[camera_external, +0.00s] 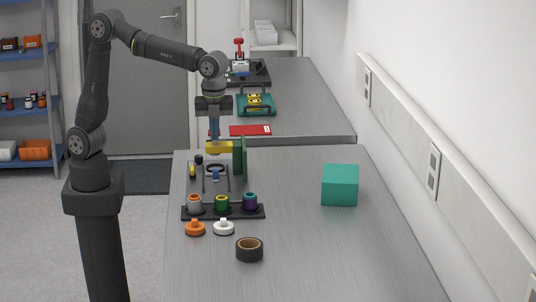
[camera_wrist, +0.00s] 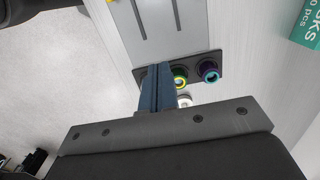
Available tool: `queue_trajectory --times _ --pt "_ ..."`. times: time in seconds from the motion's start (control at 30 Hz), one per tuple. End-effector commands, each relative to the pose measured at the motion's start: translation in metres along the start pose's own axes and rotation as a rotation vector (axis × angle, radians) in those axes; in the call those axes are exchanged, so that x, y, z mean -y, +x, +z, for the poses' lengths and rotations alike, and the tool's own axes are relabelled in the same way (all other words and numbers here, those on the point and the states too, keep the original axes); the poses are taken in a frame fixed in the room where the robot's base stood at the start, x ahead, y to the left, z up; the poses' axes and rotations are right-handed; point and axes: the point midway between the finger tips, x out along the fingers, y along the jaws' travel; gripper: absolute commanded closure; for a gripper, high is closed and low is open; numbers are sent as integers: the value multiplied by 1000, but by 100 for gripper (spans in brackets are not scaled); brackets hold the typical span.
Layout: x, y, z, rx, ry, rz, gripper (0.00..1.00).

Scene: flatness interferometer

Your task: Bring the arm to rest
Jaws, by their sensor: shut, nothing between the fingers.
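My gripper (camera_external: 214,134) hangs pointing down over the far left part of the near bench. Its blue fingers are shut together with nothing between them; in the wrist view the shut gripper (camera_wrist: 158,68) covers part of a black rack. A yellow block (camera_external: 218,147) beside an upright green plate (camera_external: 240,156) is just below the fingertips in the external view; I cannot tell how much gap there is. The black rack (camera_external: 222,212) holds a grey-and-orange, a green-and-yellow and a purple piece; it also shows in the wrist view (camera_wrist: 220,56).
An orange cap (camera_external: 195,229), a white cap (camera_external: 224,228) and a dark ring (camera_external: 249,250) lie in front of the rack. A teal box (camera_external: 340,185) stands to the right. The far bench holds a red folder (camera_external: 250,130) and a teal tray (camera_external: 257,112). The bench's front right is clear.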

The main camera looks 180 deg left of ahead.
Motion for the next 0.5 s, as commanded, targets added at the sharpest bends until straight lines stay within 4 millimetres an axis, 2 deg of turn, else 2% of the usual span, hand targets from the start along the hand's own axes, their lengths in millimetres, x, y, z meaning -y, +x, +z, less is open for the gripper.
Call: queue_trajectory --times 0.03,0.4,0.5 --pt "1 4 -10 18 4 4 100" --pt "0 34 -71 145 3 5 100" --pt "-1 44 -82 173 0 2 100"
